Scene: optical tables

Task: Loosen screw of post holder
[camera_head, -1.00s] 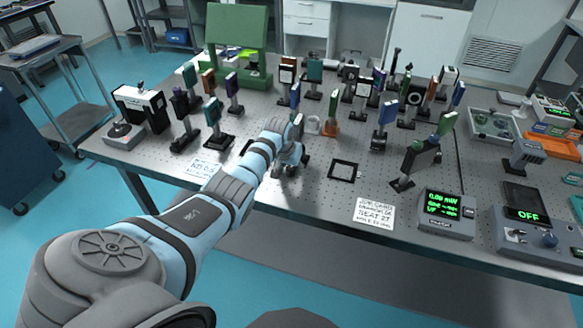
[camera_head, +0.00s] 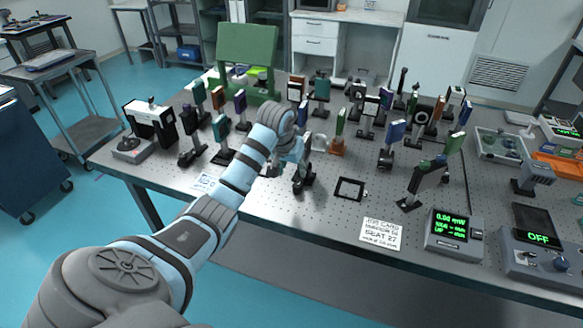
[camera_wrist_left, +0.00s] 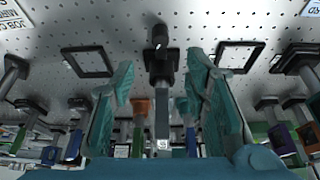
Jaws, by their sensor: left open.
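A dark post holder (camera_head: 303,175) stands on the optical table's perforated top (camera_head: 250,213), near its front edge, just right of my left gripper (camera_head: 290,158). In the left wrist view a post holder (camera_wrist_left: 163,72) stands between the two teal fingers of my left gripper (camera_wrist_left: 161,66), with a visible gap on each side. A black knob-like screw (camera_wrist_left: 160,36) shows at its base end. The fingers are open and hold nothing. My wrist hides part of the gripper in the head view. My right gripper is not in view.
Several post-mounted optics crowd behind and beside the holder. A black square frame (camera_head: 350,189) lies flat to its right. A paper card (camera_head: 380,235) and a power meter (camera_head: 454,235) are further right. A green stand (camera_head: 248,45) is at the back.

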